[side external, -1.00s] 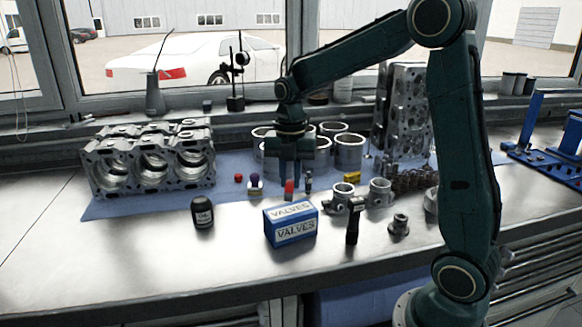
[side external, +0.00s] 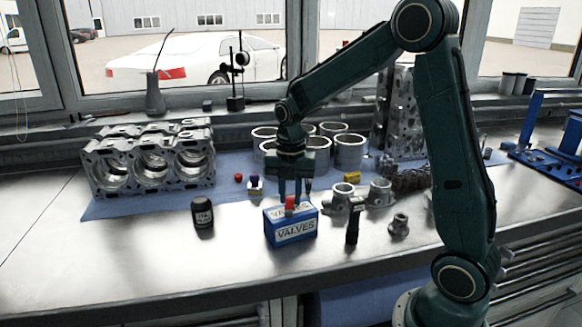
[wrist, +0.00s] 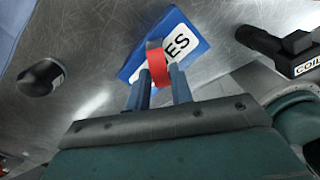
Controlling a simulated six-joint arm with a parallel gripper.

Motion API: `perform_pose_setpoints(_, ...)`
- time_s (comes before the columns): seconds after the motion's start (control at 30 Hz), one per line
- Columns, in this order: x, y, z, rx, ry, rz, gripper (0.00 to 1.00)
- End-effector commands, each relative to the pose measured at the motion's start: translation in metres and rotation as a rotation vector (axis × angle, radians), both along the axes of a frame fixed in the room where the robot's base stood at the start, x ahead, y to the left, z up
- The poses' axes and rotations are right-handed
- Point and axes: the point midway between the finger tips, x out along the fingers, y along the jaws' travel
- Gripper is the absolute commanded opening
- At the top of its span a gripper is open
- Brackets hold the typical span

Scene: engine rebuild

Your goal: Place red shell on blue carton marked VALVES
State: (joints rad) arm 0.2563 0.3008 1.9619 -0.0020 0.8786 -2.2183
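The red shell (side external: 290,203) is at my fingertips, over the top of the blue carton marked VALVES (side external: 291,229). My gripper (side external: 290,197) points down from above and is shut on the shell, with one finger on each side. In the wrist view the red shell (wrist: 158,66) sits between the fingertips (wrist: 160,80), in front of the blue carton (wrist: 190,45) and its white label, which it partly covers. I cannot tell whether the shell touches the carton's top.
A black bottle (side external: 202,212) stands left of the carton and a black coil part (side external: 353,222) stands to its right. A small red piece (side external: 238,178) and a purple-and-white piece (side external: 255,184) lie behind. The bench front is clear.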

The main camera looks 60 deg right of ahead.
Motion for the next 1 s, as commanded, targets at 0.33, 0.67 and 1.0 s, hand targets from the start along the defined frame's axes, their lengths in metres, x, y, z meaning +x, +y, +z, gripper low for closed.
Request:
perform_pose_setpoints(0.33, 0.0, 0.0, 0.0, 0.0, 0.0, 0.0, 0.39)
perform_pose_setpoints(0.67, 0.0, 0.0, 0.016, -0.001, -0.001, 0.0, 0.39)
perform_pose_setpoints(1.0, 0.001, 0.0, 0.066, -0.001, -0.005, 0.0, 0.39)
